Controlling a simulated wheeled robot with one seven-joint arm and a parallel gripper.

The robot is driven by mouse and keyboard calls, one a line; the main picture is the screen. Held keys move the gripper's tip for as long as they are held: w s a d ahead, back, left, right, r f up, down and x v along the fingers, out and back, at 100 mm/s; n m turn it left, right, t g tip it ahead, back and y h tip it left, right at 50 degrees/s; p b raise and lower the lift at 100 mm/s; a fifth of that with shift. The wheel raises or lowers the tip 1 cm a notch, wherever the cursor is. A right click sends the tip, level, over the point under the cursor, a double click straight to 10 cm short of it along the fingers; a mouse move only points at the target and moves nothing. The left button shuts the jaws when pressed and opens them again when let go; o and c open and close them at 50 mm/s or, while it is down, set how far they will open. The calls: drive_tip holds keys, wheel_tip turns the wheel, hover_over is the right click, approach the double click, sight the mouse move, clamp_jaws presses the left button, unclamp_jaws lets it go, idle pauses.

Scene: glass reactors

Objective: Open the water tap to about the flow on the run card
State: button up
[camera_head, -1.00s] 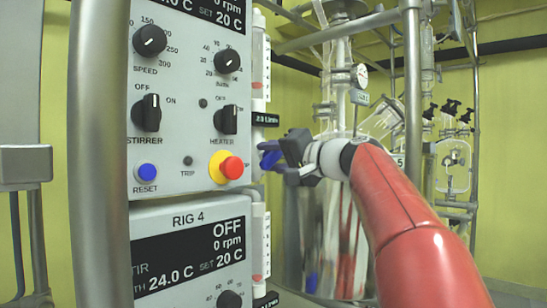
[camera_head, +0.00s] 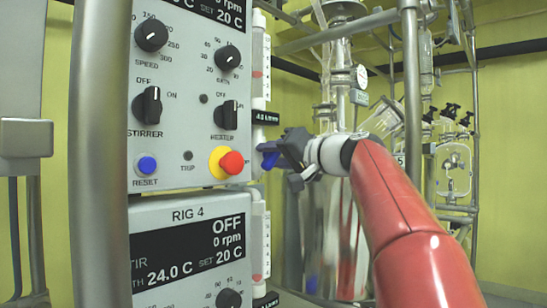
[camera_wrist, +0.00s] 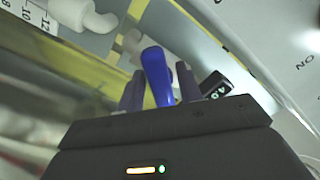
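The blue water tap handle (camera_head: 269,155) sits at the right side of the rig's control box, beside a flow tube (camera_head: 257,80). My gripper (camera_head: 283,154) is at the handle. The run card cannot be made out in these frames.
The control box (camera_head: 188,120) with knobs and a red stop button (camera_head: 231,163) is close left of my gripper. A metal post (camera_head: 412,90) and glass reactor (camera_head: 335,220) stand to the right and behind.

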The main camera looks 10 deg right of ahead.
drive_tip(key=shift+o, duration=0.4)
drive_tip(key=shift+d, duration=0.1)
drive_tip(key=b+v, duration=0.1)
drive_tip(key=v, duration=0.6)
drive_tip(key=shift+s+d, duration=0.15)
drive_tip(key=shift+s, duration=0.2)
drive_tip(key=s+a+f+g+h, duration=0.3)
drive_tip(key=s+f, duration=0.3)
drive_tip(key=f, duration=0.6)
drive_tip(key=s+a+f+g+h, duration=0.25)
drive_tip(key=s+f, duration=0.25)
drive_tip(key=f, duration=0.7)
drive_tip(key=s+f+n+g+h+p, duration=0.1)
drive_tip(key=s+f+g+h, duration=0.1)
drive_tip(key=s+f, duration=0.5)
drive_tip(key=s+f+g+h, duration=0.2)
drive_tip(key=s+f, duration=0.5)
drive_tip(key=f, duration=0.6)
drive_tip(key=shift+s+d+f+n+p, duration=0.2)
drive_tip(key=shift+d+n+p, duration=0.15)
drive_tip(key=shift+d+n, duration=0.05)
drive_tip(key=shift+h, duration=0.25)
